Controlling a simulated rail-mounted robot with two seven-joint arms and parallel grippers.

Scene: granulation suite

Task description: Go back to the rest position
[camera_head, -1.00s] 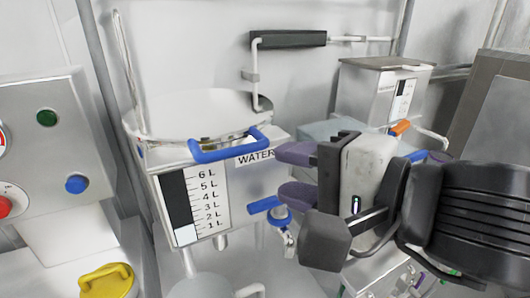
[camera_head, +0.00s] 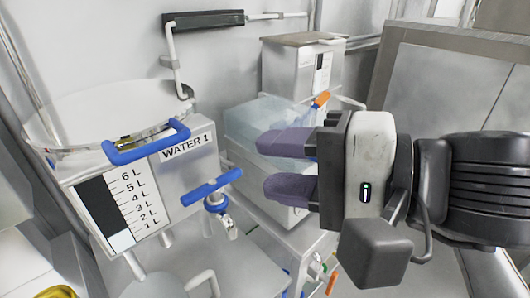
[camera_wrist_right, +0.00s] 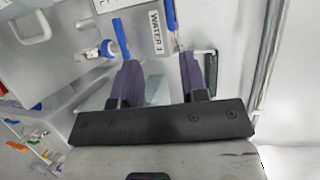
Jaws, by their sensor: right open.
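My right gripper (camera_head: 290,165) comes in from the right in the head view. Its two purple fingers are apart with nothing between them. The fingers also show in the right wrist view (camera_wrist_right: 160,75), open and empty. The gripper is to the right of the WATER 1 tank (camera_head: 190,150), apart from the tank's blue valve handle (camera_head: 211,187). In the wrist view the WATER 1 label (camera_wrist_right: 156,32) lies beyond the fingertips. My left gripper is not in view.
A pale translucent bin (camera_head: 268,118) stands behind the right gripper's fingers. A steel box with an orange handle (camera_head: 321,99) stands at the back. A grey-framed panel (camera_head: 455,90) is at the right. A yellow handle (camera_head: 55,292) shows at the lower left.

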